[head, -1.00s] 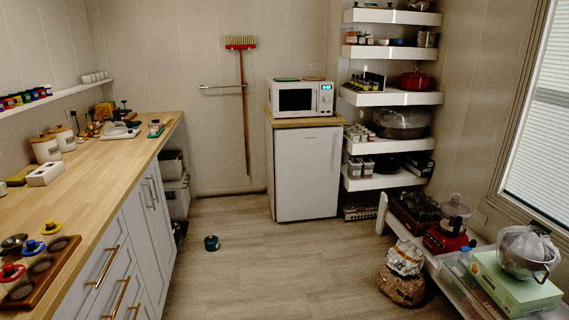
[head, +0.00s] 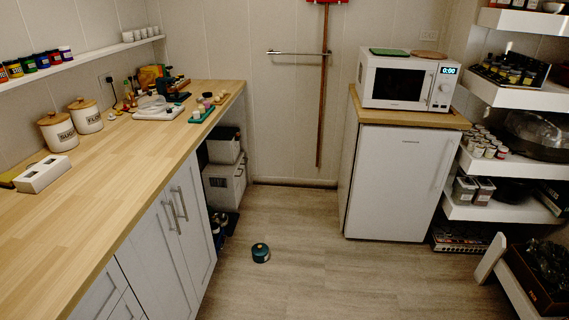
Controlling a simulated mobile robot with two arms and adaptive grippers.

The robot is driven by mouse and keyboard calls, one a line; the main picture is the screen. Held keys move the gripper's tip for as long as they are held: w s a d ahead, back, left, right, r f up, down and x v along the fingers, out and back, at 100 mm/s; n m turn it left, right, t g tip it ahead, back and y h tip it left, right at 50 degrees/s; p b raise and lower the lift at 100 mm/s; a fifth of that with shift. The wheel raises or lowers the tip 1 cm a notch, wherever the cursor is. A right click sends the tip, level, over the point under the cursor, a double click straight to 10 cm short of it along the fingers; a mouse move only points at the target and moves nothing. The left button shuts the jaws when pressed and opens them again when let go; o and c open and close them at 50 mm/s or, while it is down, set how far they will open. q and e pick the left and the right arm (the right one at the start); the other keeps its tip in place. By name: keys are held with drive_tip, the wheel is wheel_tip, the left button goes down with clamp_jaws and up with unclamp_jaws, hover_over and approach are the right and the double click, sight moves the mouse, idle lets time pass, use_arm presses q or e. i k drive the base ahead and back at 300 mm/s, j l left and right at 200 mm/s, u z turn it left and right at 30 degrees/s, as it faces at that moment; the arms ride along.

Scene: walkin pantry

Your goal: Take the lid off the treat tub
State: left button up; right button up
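A small round dark teal tub (head: 260,253) stands on the floor in front of the counter and looks like the treat tub, though no label is readable. Its top looks covered, but it is too small to tell the lid clearly. Neither of my grippers shows in the head view.
A wooden counter (head: 120,165) runs along the left with two lidded canisters (head: 58,132), a white box (head: 43,174) and small items. A white fridge (head: 400,180) with a microwave (head: 408,80) stands ahead. Shelves (head: 520,165) and a low bench (head: 512,285) are right. The floor between is clear.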

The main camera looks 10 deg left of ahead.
sight(261, 249)
drive_tip(key=i+z, duration=0.15)
drive_tip(key=i, duration=0.9)
drive_tip(key=i+j+z, duration=0.15)
drive_tip(key=i, duration=0.9)
